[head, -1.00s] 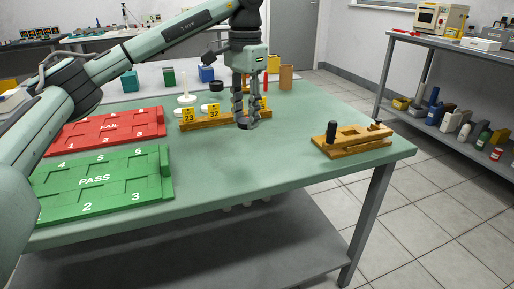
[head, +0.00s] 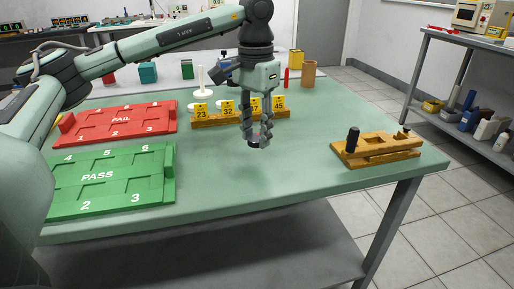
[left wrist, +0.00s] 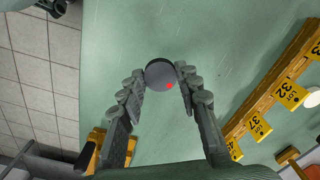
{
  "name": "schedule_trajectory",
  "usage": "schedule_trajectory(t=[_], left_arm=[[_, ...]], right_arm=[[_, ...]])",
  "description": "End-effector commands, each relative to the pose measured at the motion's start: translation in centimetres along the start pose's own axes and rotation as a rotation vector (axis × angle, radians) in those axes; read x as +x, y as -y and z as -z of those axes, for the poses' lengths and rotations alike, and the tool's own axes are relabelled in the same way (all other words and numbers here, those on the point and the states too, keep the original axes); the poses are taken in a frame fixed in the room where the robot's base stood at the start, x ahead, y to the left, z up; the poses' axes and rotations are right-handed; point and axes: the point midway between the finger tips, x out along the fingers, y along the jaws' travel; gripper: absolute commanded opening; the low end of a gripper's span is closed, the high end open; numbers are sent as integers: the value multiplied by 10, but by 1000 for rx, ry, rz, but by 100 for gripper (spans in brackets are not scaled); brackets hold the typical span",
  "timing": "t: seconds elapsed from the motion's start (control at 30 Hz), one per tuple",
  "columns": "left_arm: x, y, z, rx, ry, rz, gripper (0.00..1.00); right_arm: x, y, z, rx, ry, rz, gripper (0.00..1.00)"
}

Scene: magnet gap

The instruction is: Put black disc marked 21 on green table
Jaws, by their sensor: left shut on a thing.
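My left gripper (head: 257,142) is shut on a dark, round black disc (head: 255,144), which sits between its fingertips. In the left wrist view the disc (left wrist: 160,73) shows a grey face with a red spot near its edge. No number can be read on it. The gripper is over the green table (head: 290,165), in front of the rack; I cannot tell whether the disc touches the surface. The fingers partly cover the disc in the head view. My right gripper is not in view.
A wooden rack (head: 236,120) with yellow tags 23, 32, 37 and 45 stands behind the gripper. The green PASS tray (head: 112,199) and red FAIL tray (head: 120,132) lie left. A wooden fixture (head: 385,151) lies right. The table's front middle is clear.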

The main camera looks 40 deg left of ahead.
Motion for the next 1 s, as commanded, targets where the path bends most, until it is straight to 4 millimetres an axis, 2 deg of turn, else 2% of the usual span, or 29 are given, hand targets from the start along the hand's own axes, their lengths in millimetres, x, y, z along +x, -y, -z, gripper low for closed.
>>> schedule_trajectory(t=[0.1, 0.37, 0.83, 0.87, 1.0], left_arm=[[7, -4, -1, 0, 2, 1, 0], [40, -4, -1, -1, 1, 0, 0], [46, -4, -1, -1, 0, 0, 0], [45, -4, -1, -1, 0, 0, 35], [45, -4, -1, -1, 0, 0, 52]], right_arm=[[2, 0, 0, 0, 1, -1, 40], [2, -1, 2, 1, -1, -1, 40], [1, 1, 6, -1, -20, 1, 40], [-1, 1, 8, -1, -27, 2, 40], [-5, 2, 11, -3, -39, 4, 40]])
